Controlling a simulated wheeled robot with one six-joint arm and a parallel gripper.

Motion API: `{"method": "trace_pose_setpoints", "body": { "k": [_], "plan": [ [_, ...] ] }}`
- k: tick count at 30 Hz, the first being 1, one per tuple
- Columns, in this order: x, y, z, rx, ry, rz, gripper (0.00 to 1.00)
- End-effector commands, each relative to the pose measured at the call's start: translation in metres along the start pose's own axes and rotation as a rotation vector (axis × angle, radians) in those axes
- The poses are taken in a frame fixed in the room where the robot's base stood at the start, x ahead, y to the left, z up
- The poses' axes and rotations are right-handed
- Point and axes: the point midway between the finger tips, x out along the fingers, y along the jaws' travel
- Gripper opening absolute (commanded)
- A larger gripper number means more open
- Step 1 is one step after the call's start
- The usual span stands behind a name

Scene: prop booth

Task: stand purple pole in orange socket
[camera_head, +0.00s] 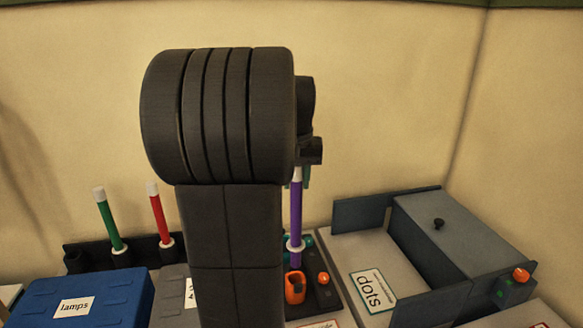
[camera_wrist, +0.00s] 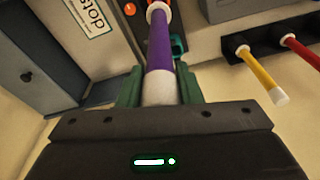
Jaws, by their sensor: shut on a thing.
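The purple pole (camera_head: 296,212) stands about upright in the head view, with a white top end and a white collar low down. My gripper (camera_wrist: 159,90) is shut on its white top end, which shows between the green fingers in the wrist view; the purple shaft (camera_wrist: 160,45) runs away from them. The orange socket (camera_head: 295,289) sits on a dark base, right below the pole in the head view. The pole's lower tip appears just above or behind its rim; I cannot tell whether it is inside. My arm hides most of the gripper in the head view.
A teal socket (camera_wrist: 178,46) is close beside the pole. A dark rack holds a green pole (camera_head: 109,220), a red pole (camera_head: 160,215) and a yellow pole (camera_wrist: 262,74). A blue "lamps" box (camera_head: 85,299) is left; a grey "dots" box (camera_head: 445,235) is right.

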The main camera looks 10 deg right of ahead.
Motion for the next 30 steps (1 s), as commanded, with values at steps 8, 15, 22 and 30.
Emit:
{"method": "trace_pose_setpoints", "body": {
  "k": [8, 15, 22, 30],
  "plan": [
    [0.012, 0.0, 0.002, 0.0, 0.0, 0.0, 0.0],
    [0.03, 0.0, 0.005, 0.0, 0.0, 0.0, 0.0],
    [0.035, 0.0, 0.005, 0.0, 0.001, 0.0, 0.0],
    [0.034, 0.0, 0.005, 0.0, 0.001, 0.0, 0.0]
  ]
}}
